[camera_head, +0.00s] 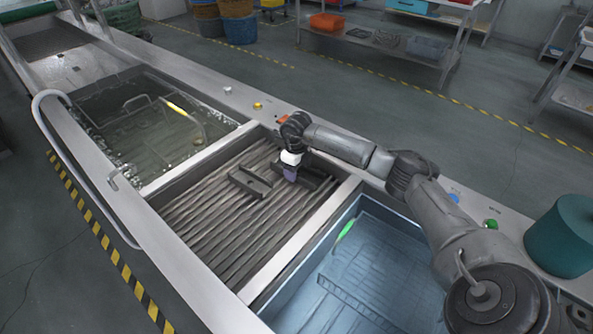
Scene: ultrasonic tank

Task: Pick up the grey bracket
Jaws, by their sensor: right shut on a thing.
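My right gripper (290,177) points down into the middle, ribbed compartment near its back wall. It is shut on a dark grey bracket-like piece (317,172), which shows partly behind and beside the fingers. A second dark grey bracket-like piece (250,182) lies on the ribbed floor just left of the gripper, apart from it. I cannot tell for sure which of the two is the grey bracket, or whether the held piece is clear of the floor. My left gripper is not in view.
The ribbed compartment floor (215,225) is clear toward the front. A water-filled tank (125,130) with a basket is at left. A blue-lit tank (370,265) with a green-handled tool (344,231) is at right. A teal cylinder (565,235) stands at far right.

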